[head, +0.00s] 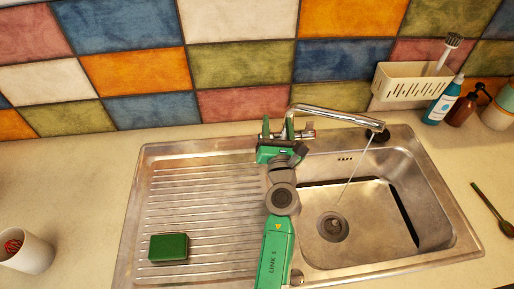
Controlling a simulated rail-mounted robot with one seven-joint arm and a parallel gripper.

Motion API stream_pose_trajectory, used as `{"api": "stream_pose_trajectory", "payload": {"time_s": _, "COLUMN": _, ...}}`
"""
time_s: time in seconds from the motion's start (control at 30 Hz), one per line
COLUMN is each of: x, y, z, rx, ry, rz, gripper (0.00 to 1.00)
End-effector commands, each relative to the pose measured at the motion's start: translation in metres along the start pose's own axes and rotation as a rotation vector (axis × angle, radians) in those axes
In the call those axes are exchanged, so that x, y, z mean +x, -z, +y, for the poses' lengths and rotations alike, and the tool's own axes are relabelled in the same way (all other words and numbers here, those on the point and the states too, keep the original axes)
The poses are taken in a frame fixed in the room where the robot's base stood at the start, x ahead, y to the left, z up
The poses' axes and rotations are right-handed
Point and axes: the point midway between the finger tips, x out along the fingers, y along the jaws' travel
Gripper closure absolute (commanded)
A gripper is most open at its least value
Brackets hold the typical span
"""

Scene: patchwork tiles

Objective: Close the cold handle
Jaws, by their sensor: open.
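The chrome tap (335,115) stands at the back of the steel sink, its long spout reaching right over the basin. A thin stream of water (350,175) falls from the spout toward the drain. One tap handle (308,133) shows just right of the tap's base. The left side of the tap is mostly hidden by my gripper, and I cannot tell which handle is the cold one. My green gripper (277,130) is open at the tap's base, its fingers pointing toward the wall. I cannot tell whether it touches a handle.
The sink's ribbed drainboard (200,195) holds a green sponge (168,247). A white cup (26,251) stands at the front left. A cream caddy (405,83) with a brush, a blue bottle (444,101) and a brown bottle (464,108) stand back right. A spoon (492,209) lies right.

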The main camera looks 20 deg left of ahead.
Motion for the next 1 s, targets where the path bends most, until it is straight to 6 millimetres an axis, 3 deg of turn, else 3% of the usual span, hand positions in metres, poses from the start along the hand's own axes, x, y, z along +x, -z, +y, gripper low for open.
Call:
{"api": "stream_pose_trajectory", "payload": {"time_s": 0.03, "x": -0.004, "y": 0.04, "z": -0.004, "rx": -0.07, "ry": -0.015, "rz": 0.057, "gripper": 0.55}}
{"api": "stream_pose_trajectory", "payload": {"time_s": 0.07, "x": -0.005, "y": 0.055, "z": -0.004, "rx": -0.108, "ry": -0.025, "rz": 0.087, "gripper": 0.55}}
{"api": "stream_pose_trajectory", "payload": {"time_s": 0.13, "x": -0.008, "y": 0.079, "z": -0.004, "rx": -0.171, "ry": -0.043, "rz": 0.136, "gripper": 0.55}}
{"api": "stream_pose_trajectory", "payload": {"time_s": 0.2, "x": -0.009, "y": 0.089, "z": -0.003, "rx": -0.203, "ry": -0.054, "rz": 0.16, "gripper": 0.55}}
{"api": "stream_pose_trajectory", "payload": {"time_s": 0.37, "x": -0.006, "y": 0.091, "z": -0.003, "rx": -0.211, "ry": -0.057, "rz": 0.165, "gripper": 0.55}}
{"api": "stream_pose_trajectory", "payload": {"time_s": 0.7, "x": 0.051, "y": 0.105, "z": -0.002, "rx": -0.208, "ry": -0.056, "rz": 0.162, "gripper": 0.55}}
{"api": "stream_pose_trajectory", "payload": {"time_s": 1.0, "x": 0.068, "y": 0.101, "z": 0.0, "rx": -0.206, "ry": -0.054, "rz": 0.163, "gripper": 0.55}}
